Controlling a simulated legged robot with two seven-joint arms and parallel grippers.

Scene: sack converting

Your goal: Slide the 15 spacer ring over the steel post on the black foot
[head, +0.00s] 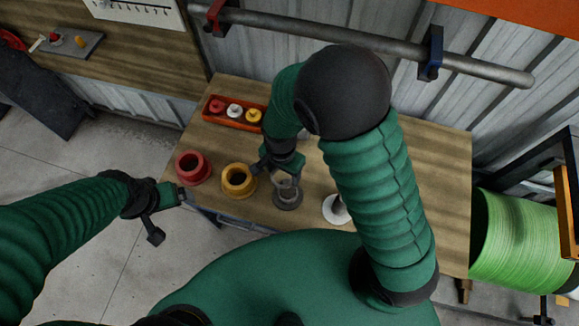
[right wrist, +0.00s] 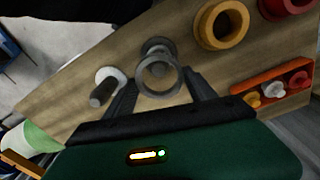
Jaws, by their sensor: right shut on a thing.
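My right gripper (head: 279,166) is shut on a grey spacer ring, which shows clearly between its fingers in the right wrist view (right wrist: 158,92). The black foot (head: 288,203) with its post stands on the table just below that gripper. In the right wrist view the foot (right wrist: 155,44) shows partly behind the ring's far edge. The ring's opening looks offset from the foot there, and I cannot tell its height over the post. My left gripper (head: 168,214) is open and empty, off the table's left front corner.
A red ring (head: 181,168) and a yellow ring (head: 227,182) sit left of the foot. A white disc (head: 330,211) with a dark post (right wrist: 102,94) stands right of it. An orange tray (head: 232,123) with small red, white and yellow pieces lies behind. The table's right side is clear.

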